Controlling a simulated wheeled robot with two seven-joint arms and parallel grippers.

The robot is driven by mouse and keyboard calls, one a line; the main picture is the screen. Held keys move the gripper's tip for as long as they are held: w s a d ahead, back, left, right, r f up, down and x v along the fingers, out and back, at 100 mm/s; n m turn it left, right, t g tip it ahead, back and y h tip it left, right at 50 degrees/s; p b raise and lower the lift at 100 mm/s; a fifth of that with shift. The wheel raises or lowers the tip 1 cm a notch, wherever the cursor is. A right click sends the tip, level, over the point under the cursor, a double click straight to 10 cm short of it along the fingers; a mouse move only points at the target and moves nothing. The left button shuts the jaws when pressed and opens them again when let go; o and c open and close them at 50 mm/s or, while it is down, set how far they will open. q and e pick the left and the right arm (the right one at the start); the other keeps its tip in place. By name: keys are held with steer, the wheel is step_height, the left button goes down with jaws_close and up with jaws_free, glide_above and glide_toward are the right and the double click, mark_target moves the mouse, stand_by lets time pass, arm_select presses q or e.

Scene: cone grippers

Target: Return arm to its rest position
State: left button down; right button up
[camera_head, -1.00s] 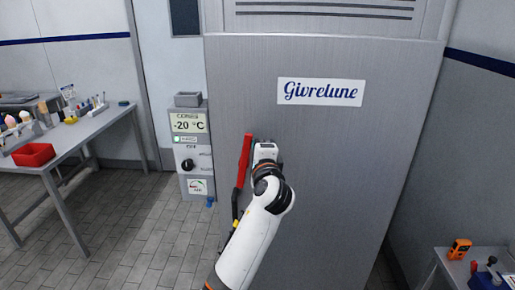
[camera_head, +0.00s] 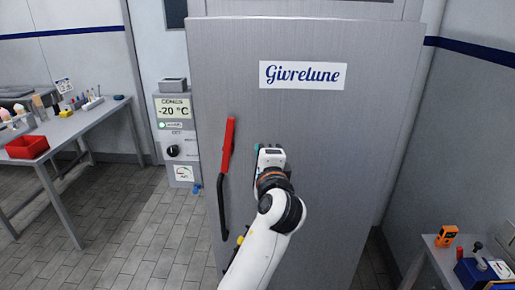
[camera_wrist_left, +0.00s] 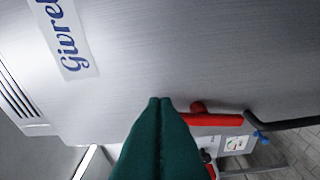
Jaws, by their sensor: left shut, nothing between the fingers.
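My left arm reaches up from the bottom middle of the head view, in front of a grey steel door with a "Givrelune" label (camera_head: 303,75). My left gripper (camera_head: 260,148) is to the right of the door's red handle (camera_head: 229,145), apart from it in the picture. Most of the fingers are hidden by the wrist in the head view. In the left wrist view the green fingers (camera_wrist_left: 160,102) are shut together and empty. The red handle (camera_wrist_left: 215,120) shows there just right of the fingertips. My right gripper is not in view.
A control box (camera_head: 173,110) reading -20 °C stands left of the door. A table at the left holds a red bin (camera_head: 27,147) and cones. A small table at the lower right holds an orange device (camera_head: 447,236) and a blue item (camera_head: 477,272). The floor at left is clear.

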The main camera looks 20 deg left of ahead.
arm_select(q)
steer(key=shift+s+d, duration=0.25)
steer(key=shift+s, duration=0.3)
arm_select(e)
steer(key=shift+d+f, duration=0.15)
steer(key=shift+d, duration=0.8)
